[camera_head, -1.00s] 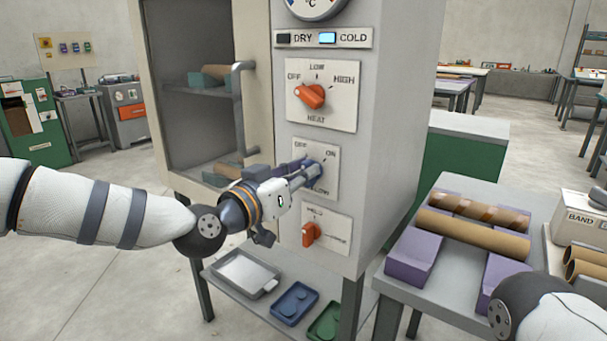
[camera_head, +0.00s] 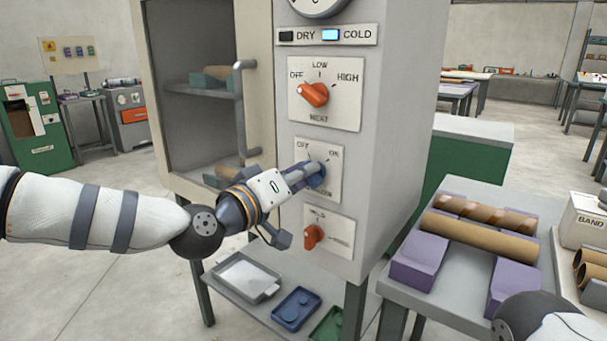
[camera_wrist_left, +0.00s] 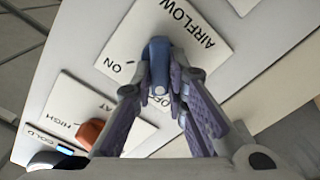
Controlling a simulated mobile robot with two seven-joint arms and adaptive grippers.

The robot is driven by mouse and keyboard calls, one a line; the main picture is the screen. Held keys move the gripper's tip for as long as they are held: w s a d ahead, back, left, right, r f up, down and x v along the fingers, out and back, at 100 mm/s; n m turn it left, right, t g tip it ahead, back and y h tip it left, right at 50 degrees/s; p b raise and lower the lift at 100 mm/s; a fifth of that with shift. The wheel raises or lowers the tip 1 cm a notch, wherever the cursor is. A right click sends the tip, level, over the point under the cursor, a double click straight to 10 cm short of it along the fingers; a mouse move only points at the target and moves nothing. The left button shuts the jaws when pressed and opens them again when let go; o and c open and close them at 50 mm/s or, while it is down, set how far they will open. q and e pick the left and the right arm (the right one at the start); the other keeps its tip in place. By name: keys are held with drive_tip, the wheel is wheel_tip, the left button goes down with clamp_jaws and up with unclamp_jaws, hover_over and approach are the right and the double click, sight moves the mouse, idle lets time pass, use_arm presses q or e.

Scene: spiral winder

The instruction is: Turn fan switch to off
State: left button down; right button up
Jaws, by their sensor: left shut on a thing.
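The fan switch is a blue knob (camera_head: 318,176) on the white airflow plate (camera_head: 331,190), the middle of three control plates on the grey cabinet front. My left gripper (camera_head: 312,177) reaches it from the left, with its fingers closed around the knob. In the left wrist view the knob (camera_wrist_left: 159,50) sits between the fingers (camera_wrist_left: 160,78). The ON label shows to its left; the OFF label is partly hidden below it, behind the fingers. My right gripper is out of view.
The orange heat knob (camera_head: 313,95) is above and another orange knob (camera_head: 312,237) below. A table (camera_head: 440,245) with purple blocks and tubes is at right.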

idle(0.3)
use_arm(q)
drive_tip(key=c, duration=1.6)
unclamp_jaws()
drive_tip(key=v, duration=1.2)
